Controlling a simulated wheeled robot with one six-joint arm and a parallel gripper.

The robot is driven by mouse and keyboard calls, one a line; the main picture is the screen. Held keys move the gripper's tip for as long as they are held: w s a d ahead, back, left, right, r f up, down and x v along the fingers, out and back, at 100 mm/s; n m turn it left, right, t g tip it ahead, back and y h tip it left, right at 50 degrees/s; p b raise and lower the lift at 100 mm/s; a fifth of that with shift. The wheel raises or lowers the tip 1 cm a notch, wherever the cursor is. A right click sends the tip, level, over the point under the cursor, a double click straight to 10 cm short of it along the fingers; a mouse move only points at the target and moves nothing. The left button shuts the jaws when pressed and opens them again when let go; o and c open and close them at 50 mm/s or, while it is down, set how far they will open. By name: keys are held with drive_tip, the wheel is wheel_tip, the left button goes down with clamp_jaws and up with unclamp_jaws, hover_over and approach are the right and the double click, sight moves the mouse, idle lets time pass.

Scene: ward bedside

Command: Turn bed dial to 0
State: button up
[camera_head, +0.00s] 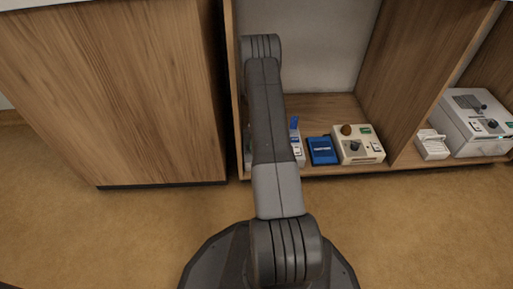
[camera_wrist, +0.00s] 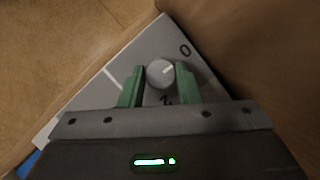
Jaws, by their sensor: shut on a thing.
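The bed dial (camera_wrist: 158,74) is a round light-grey knob on a grey panel (camera_wrist: 70,108) in the wrist view. A pale pointer mark on the knob points up and to the right, roughly toward the printed 0 (camera_wrist: 185,50). Another printed figure below the knob is partly covered by my gripper. My gripper (camera_wrist: 158,82) has its green fingers on either side of the knob and is shut on it. In the camera_head view my own arm hides the gripper and the dial.
The shelf (camera_head: 330,106) has wooden side walls close by. On it stand a blue box (camera_head: 322,150), a beige device with knobs (camera_head: 357,147), a small white box (camera_head: 432,144) and a grey-white unit (camera_head: 474,125). A wooden cabinet (camera_head: 130,90) stands left; the floor (camera_head: 90,225) in front is clear.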

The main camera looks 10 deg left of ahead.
drive_tip(key=shift+n, duration=0.3)
drive_tip(key=o, duration=1)
drive_tip(key=shift+r, duration=0.1)
drive_tip(key=p+v, duration=0.4)
drive_tip(key=v, duration=0.9)
drive_tip(key=shift+w+a+r+p, duration=0.1)
drive_tip(key=shift+w+r+p, duration=0.05)
drive_tip(key=shift+r+p, duration=0.2)
drive_tip(key=shift+f, duration=0.15)
drive_tip(key=b+x, duration=0.4)
drive_tip(key=x, duration=0.9)
drive_tip(key=shift+f+b, duration=0.3)
drive_tip(key=shift+b, duration=0.1)
